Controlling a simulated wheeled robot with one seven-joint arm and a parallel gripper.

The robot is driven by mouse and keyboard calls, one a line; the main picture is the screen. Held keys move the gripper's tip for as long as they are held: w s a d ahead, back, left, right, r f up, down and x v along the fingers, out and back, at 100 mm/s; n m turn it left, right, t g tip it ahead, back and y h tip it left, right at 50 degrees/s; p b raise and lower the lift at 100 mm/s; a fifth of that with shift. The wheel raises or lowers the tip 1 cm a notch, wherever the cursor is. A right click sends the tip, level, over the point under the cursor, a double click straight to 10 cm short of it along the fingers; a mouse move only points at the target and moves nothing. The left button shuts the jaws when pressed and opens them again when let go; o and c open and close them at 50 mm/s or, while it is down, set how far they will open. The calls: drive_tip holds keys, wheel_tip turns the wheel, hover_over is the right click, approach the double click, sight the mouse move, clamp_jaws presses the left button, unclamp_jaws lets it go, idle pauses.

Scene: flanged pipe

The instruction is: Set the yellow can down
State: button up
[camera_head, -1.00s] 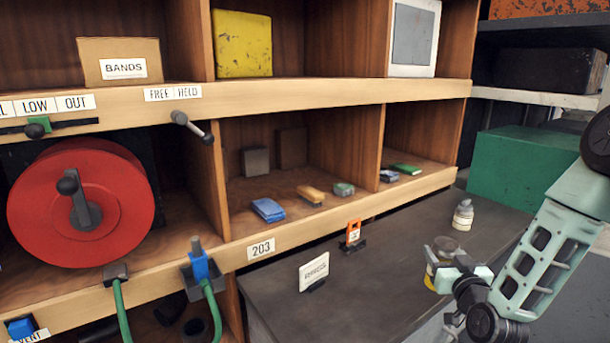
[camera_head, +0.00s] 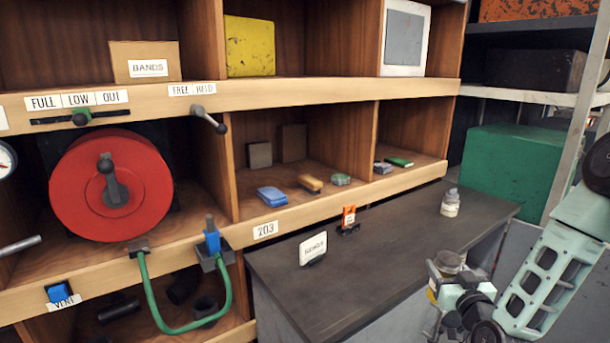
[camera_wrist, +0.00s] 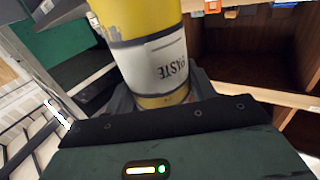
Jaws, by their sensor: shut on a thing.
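The yellow can (camera_wrist: 155,60) fills the top middle of the wrist view, with a white label reading "PASTE" upside down. My gripper (camera_wrist: 155,102) is shut on it. In the head view the can (camera_head: 433,293) shows only in part at the lower right, behind my gripper (camera_head: 450,290). Its grey round top faces up and it looks roughly upright. It appears over or beside the right front edge of the dark bench top (camera_head: 375,262); I cannot tell the gap between them.
A small white-labelled bottle (camera_head: 450,205) stands toward the bench's far end. A white sign (camera_head: 313,249) and an orange tag on a stand (camera_head: 348,219) stand along its left side. The bench's middle is clear. A shelf unit (camera_head: 350,203) rises behind; a green box (camera_head: 510,165) sits at right.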

drive_tip(key=s+f, duration=1.3)
drive_tip(key=s, duration=0.1)
drive_tip(key=shift+s+a+f, duration=0.25)
drive_tip(key=shift+a+f, duration=0.05)
drive_tip(key=shift+w, duration=0.1)
